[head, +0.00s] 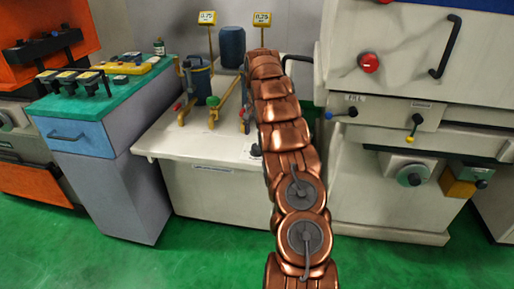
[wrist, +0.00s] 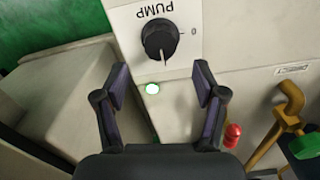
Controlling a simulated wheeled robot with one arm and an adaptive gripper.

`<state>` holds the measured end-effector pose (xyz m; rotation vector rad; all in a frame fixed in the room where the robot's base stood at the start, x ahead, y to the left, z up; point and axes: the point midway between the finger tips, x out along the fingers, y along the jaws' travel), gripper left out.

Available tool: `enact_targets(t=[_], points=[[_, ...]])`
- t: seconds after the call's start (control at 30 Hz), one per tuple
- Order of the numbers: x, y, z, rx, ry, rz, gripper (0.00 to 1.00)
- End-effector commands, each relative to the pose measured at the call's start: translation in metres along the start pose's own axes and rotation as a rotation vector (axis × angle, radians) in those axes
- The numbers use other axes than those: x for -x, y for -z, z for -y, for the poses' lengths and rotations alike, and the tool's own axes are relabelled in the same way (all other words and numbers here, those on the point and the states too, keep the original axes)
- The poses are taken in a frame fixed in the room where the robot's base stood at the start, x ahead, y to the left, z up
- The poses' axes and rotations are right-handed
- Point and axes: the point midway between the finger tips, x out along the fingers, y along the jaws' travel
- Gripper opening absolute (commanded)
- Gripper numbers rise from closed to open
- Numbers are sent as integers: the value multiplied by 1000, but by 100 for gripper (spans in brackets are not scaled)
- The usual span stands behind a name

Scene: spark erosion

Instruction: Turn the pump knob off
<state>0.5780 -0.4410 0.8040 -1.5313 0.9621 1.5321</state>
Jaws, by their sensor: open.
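The black pump knob (wrist: 160,38) sits on a white panel marked PUMP in the wrist view. Its light pointer line points toward the bottom of the picture, while the 0 mark (wrist: 194,32) is to the knob's right. My gripper (wrist: 160,76) is open and empty, its two dark fingers apart. In the picture the knob lies just above and between the fingertips, with no visible contact. In the head view my copper arm covers the gripper. A small dark shape (head: 255,150) beside the arm may be the knob; I cannot be sure.
A yellow pipe (wrist: 278,125) with a red knob (wrist: 232,133) stands close to the right finger. In the head view, a white bench (head: 185,150) carries valves and tanks, and a large machine (head: 400,60) stands right.

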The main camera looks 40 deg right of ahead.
Motion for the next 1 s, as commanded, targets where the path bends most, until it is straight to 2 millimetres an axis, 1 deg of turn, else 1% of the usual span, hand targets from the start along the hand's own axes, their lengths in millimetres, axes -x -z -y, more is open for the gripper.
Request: enact_targets(t=[0.3,0.4,0.5,0.63,0.87,0.9,1.0], points=[[-44,-1,-1,-1,-2,2,70],[-56,-1,-1,-1,-2,4,70],[-63,-1,0,0,-1,3,70],[-67,-1,0,0,1,0,70],[-67,-1,0,0,1,0,70],[-67,-1,0,0,1,-1,68],[-67,-1,0,0,1,0,58]])
